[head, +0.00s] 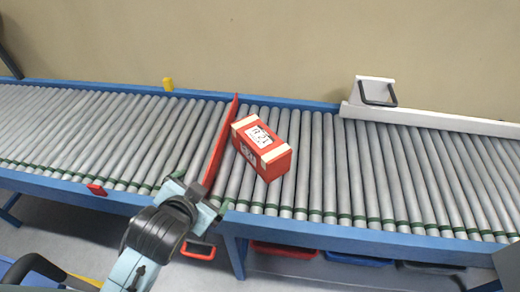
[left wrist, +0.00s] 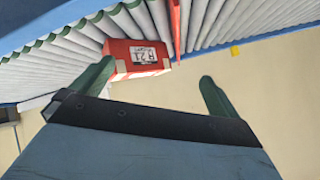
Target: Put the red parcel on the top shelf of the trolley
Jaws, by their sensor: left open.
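The red parcel (head: 262,147) lies on the roller conveyor, turned at an angle, with pale tape bands and a white label on top. It also shows in the left wrist view (left wrist: 138,68), upper middle, beyond the gap between my fingers. My left gripper (head: 199,193) is open and empty near the conveyor's front edge, left of and nearer than the parcel, not touching it. Its two green fingers are wide apart in the left wrist view (left wrist: 156,72). My right gripper is not in view. I cannot make out the trolley or its top shelf.
A thin red upright divider (head: 221,142) crosses the rollers just left of the parcel. Blue rails (head: 340,236) edge the conveyor. Rollers right of the parcel are clear. Red and blue bins (head: 283,250) sit below.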

